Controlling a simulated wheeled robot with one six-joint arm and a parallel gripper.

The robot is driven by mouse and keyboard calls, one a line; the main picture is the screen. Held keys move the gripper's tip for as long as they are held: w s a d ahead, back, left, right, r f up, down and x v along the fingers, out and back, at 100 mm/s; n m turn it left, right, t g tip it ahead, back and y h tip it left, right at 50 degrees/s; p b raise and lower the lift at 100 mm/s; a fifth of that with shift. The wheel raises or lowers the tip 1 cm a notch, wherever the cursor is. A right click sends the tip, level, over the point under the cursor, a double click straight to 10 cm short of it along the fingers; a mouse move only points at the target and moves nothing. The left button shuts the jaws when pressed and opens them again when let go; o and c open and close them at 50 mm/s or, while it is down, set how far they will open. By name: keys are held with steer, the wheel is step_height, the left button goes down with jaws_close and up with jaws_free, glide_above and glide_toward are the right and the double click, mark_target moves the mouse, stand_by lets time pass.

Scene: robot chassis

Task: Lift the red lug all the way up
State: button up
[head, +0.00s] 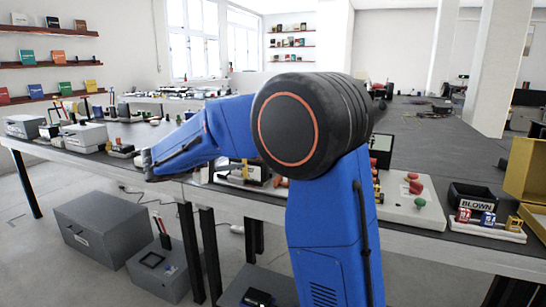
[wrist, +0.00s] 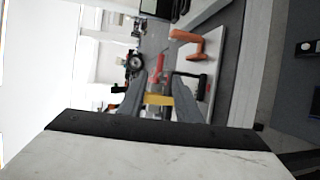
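In the wrist view, a small red piece (wrist: 157,66), which looks like the red lug, stands just past my fingertips. A yellow block (wrist: 158,99) shows between the fingers, nearer to me. My gripper (wrist: 156,82) has its two grey fingers apart, on either side of the yellow block and short of most of the red piece. I cannot tell whether either finger touches them. In the head view my blue arm reaches left, and the fingers and the red piece cannot be made out there.
An orange handle (wrist: 187,42) stands on a pale panel beside the red piece. Grey boxes (head: 85,137) are at left.

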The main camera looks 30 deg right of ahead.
steer(key=x, duration=1.6)
steer(key=shift+d, duration=0.35)
steer(key=shift+f, duration=0.1)
jaws_close()
